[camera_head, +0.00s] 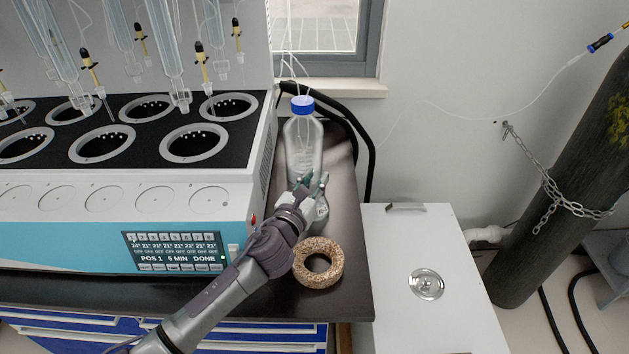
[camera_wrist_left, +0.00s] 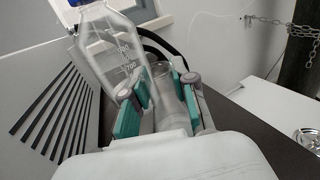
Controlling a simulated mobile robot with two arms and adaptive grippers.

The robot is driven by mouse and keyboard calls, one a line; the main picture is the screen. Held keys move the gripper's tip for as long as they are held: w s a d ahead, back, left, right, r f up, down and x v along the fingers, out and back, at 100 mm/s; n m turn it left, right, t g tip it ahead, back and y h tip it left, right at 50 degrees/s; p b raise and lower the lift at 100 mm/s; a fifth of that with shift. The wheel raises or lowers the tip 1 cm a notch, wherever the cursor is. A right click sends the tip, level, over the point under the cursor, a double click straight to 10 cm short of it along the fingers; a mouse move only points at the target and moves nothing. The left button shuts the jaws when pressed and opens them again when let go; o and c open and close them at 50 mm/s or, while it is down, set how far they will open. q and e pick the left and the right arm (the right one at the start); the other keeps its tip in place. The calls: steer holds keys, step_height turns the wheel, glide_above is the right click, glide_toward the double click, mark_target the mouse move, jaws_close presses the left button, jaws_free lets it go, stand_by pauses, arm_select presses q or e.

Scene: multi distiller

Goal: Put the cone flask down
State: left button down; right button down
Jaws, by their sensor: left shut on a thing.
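My left gripper (camera_head: 310,187) reaches in over the dark counter beside the distiller. Its green-padded fingers are shut on the clear cone flask (camera_head: 318,213), which is partly hidden behind the gripper. In the left wrist view the flask (camera_wrist_left: 166,98) stands between the two green pads (camera_wrist_left: 158,108). I cannot tell whether the flask's base touches the counter. A cork ring (camera_head: 318,263) lies on the counter just in front of the flask, and its hole is empty. My right gripper is not in view.
A large blue-capped bottle (camera_head: 303,145) stands right behind the flask. The multi distiller (camera_head: 130,180) with several round wells is at the left. The dark counter (camera_head: 350,285) ends at its right edge, beside a lower white cabinet (camera_head: 430,245). A chained gas cylinder (camera_head: 570,180) stands at the far right.

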arm_select(q)
steer(key=shift+f, duration=0.1)
steer(key=c, duration=0.9)
jaws_free()
steer(key=shift+f, duration=0.1)
steer(key=shift+r, duration=0.35)
steer(key=v, duration=1.2)
steer(key=shift+f, duration=0.15)
steer(key=shift+s, duration=0.1)
